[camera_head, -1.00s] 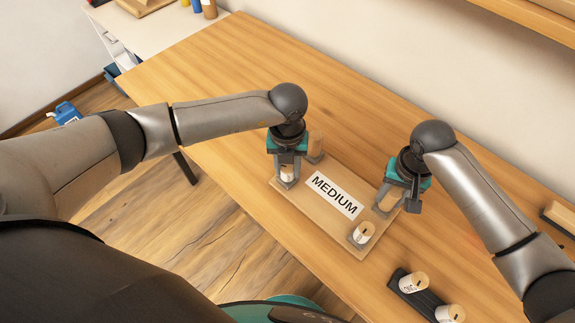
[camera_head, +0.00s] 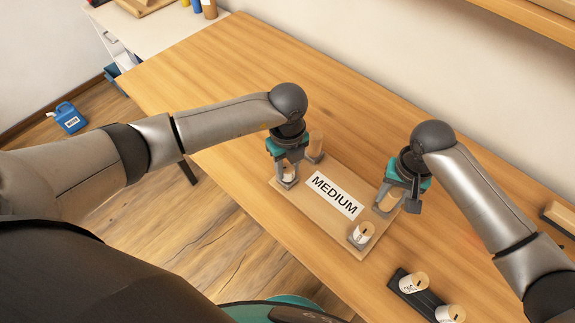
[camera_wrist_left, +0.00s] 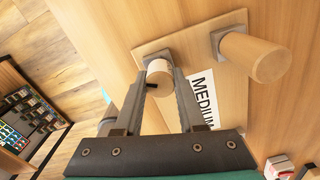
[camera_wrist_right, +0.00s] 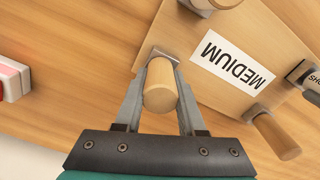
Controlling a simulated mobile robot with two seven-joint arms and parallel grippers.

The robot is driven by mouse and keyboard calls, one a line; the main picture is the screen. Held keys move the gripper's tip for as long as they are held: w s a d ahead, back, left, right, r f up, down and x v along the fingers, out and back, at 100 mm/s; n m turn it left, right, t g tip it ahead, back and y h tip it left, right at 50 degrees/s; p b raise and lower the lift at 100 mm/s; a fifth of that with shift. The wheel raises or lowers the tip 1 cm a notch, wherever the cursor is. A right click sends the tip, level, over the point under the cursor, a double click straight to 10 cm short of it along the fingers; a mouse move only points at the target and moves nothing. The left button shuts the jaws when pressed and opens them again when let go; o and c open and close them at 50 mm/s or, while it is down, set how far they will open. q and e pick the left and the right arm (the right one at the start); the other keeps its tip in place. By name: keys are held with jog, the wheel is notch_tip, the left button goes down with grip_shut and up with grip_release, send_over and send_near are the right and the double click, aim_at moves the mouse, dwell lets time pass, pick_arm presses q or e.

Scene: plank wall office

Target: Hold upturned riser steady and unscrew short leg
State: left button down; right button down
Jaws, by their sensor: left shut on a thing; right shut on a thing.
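The upturned riser (camera_head: 345,225) lies on the table with a MEDIUM label on its underside and legs standing at its corners. My left gripper (camera_head: 287,180) is shut on the short leg at the near-left corner; that leg, with a white label band, shows between the fingers in the left wrist view (camera_wrist_left: 158,70). My right gripper (camera_head: 387,206) is shut on the plain wooden leg at the far-right corner, seen in the right wrist view (camera_wrist_right: 160,88). A plain longer leg (camera_head: 316,147) stands at the far-left corner. A labelled short leg (camera_head: 362,233) stands at the near-right corner.
A black holder (camera_head: 424,298) with two short labelled wooden cylinders (camera_head: 413,282) lies right of the riser, near the table's front edge. A wooden piece (camera_head: 558,217) is at the far right. The table (camera_head: 220,90) left of and behind the riser is clear.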

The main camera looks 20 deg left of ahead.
pick_arm(q)
jog(key=shift+s, duration=0.1)
jog(key=n, duration=0.5)
jog(key=shift+f, duration=0.1)
dwell(0.4)
jog(key=n, duration=0.5)
jog(key=c, duration=0.6)
grip_release()
